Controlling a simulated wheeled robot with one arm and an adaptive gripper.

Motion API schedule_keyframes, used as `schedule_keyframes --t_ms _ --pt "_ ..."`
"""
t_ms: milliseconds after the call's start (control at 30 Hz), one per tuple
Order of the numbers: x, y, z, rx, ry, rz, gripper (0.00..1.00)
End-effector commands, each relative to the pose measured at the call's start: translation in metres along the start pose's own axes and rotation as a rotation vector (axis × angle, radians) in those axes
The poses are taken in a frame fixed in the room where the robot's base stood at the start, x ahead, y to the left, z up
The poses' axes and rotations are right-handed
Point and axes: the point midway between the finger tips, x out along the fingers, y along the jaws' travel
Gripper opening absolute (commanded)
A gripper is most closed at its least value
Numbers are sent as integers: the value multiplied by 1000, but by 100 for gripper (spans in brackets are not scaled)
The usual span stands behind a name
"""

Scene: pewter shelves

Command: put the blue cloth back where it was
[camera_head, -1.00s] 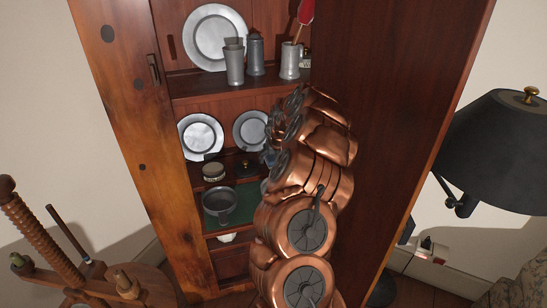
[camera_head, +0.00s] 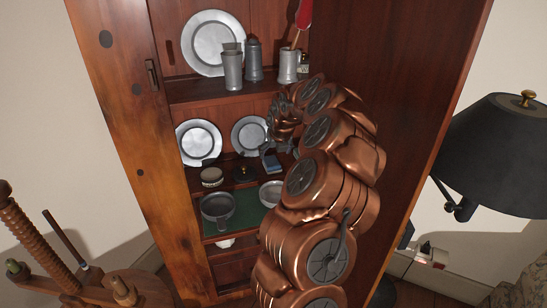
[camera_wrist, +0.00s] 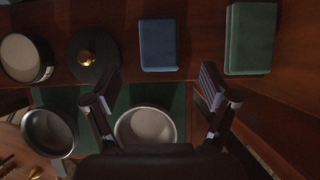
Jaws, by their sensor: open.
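The blue cloth (camera_wrist: 159,46) lies as a flat folded rectangle on the wooden shelf in the wrist view, between a black round lid and a green folded piece. In the head view it shows as a small blue patch (camera_head: 273,163) on the middle shelf, beside my gripper (camera_head: 276,150). In the wrist view my gripper (camera_wrist: 160,88) is open, with its two fingers spread wide and nothing between them. The cloth is ahead of the fingertips, roughly centred between them and apart from them.
On the same shelf are a black lid with brass knob (camera_wrist: 95,57), a round tin (camera_wrist: 22,58) and the green folded piece (camera_wrist: 250,38). A pale bowl (camera_wrist: 146,126) and a pewter pan (camera_head: 218,206) stand lower. Plates (camera_head: 199,142) lean behind. The cabinet's right wall (camera_head: 415,110) is close to my arm.

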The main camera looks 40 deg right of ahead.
Motion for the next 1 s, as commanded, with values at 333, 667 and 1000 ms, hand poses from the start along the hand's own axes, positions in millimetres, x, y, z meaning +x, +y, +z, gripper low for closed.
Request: schedule_keyframes --t_ms 333,667,1000 --pt "-36 0 0 -1 -1 1 84" --pt "-42 0 -1 0 3 0 84" --pt "-42 0 -1 0 3 0 84"
